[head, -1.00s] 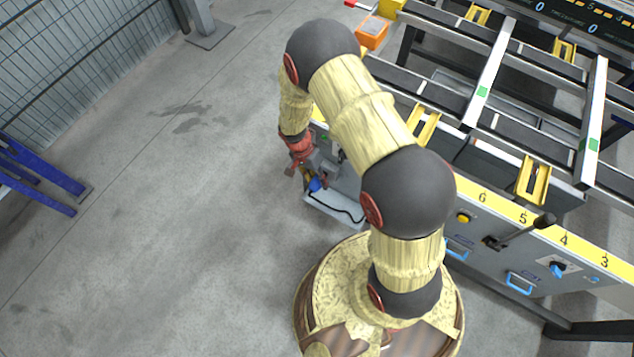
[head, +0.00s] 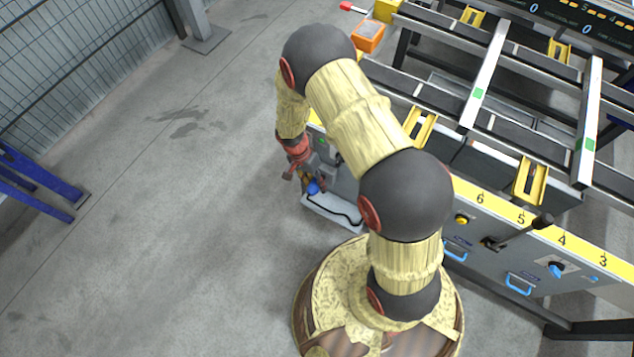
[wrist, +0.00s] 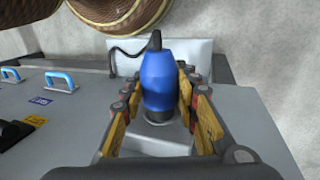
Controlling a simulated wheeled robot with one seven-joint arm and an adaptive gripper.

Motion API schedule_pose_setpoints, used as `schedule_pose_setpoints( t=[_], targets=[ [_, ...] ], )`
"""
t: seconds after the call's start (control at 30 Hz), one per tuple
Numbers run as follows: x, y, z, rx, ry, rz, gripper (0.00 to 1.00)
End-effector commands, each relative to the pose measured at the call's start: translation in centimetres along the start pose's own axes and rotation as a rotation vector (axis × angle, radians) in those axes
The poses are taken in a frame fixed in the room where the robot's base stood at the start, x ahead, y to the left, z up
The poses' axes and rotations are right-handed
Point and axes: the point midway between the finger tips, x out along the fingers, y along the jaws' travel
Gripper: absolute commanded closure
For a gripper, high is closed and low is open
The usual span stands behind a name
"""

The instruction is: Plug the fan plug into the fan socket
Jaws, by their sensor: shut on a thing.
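The blue fan plug (wrist: 160,80) is between the yellow pads of my gripper (wrist: 160,105) in the wrist view, and the gripper is shut on it. A black cable leaves the plug's far end. The plug's dark near end is at a grey fitting (wrist: 160,132) on the panel face, probably the fan socket. I cannot tell whether the plug is in it or just in front of it. In the head view my gripper (head: 302,172) is beside the panel's left end, with the blue plug (head: 313,187) showing just below it.
A pale tray (head: 320,207) with the black cable over it juts out below the gripper. The grey panel (head: 480,250) carries blue handles (head: 520,284), a lever (head: 525,230) and knobs. An orange bin (head: 369,38) stands at the table corner.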

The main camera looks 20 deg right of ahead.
Motion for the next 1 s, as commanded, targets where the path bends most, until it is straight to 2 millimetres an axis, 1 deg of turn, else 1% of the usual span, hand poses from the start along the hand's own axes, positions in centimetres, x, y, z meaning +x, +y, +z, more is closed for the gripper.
schedule_pose_setpoints(
  t=[0.23, 1.0],
  targets=[
    [0.00, 0.04, 0.76, 0.001, 0.000, 0.000, 0.99],
    [-0.01, 0.03, 0.78, 0.000, 0.000, 0.000, 0.99]
  ],
)
